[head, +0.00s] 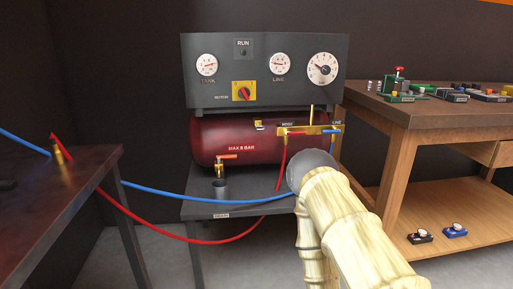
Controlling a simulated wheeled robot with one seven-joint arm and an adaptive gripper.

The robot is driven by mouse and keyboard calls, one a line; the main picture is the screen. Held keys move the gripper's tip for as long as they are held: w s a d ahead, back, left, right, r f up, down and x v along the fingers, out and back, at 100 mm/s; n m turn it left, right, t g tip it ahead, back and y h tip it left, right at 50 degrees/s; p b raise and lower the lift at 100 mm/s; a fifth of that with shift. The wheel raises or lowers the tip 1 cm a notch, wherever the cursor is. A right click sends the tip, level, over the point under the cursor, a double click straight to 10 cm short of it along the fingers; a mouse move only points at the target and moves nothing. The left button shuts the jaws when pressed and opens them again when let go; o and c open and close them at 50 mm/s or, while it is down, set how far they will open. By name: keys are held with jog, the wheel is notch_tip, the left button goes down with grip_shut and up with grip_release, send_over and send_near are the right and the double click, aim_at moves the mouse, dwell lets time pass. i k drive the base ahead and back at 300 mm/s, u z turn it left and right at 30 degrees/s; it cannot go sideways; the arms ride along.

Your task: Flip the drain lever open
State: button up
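The drain lever (229,156) is a small orange-red handle on a brass valve (219,170) at the lower left front of the dark red air tank (240,135). It points right, lying about level across the top of the valve. A grey cup (221,188) stands under the valve on the dark stand (255,208). My pale, segmented arm rises from the lower right to a grey rounded part in front of the tank's right end, right of the drain lever and apart from it. My gripper's fingers do not show.
A dark panel (300,98) with gauges and a red-yellow motor switch (244,91) stands above the tank. A brass manifold (300,130) with a blue lever (332,131) is at right. Blue (170,194) and red hoses (190,239) cross in front. A wooden bench (430,115) stands right.

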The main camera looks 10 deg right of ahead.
aim_at(218, 158)
jog(key=z, duration=0.2)
jog(key=i, duration=0.95)
jog(key=k, duration=1.35)
jog(key=z, duration=0.3)
jog(key=i, duration=0.8)
jog(key=u, duration=0.25)
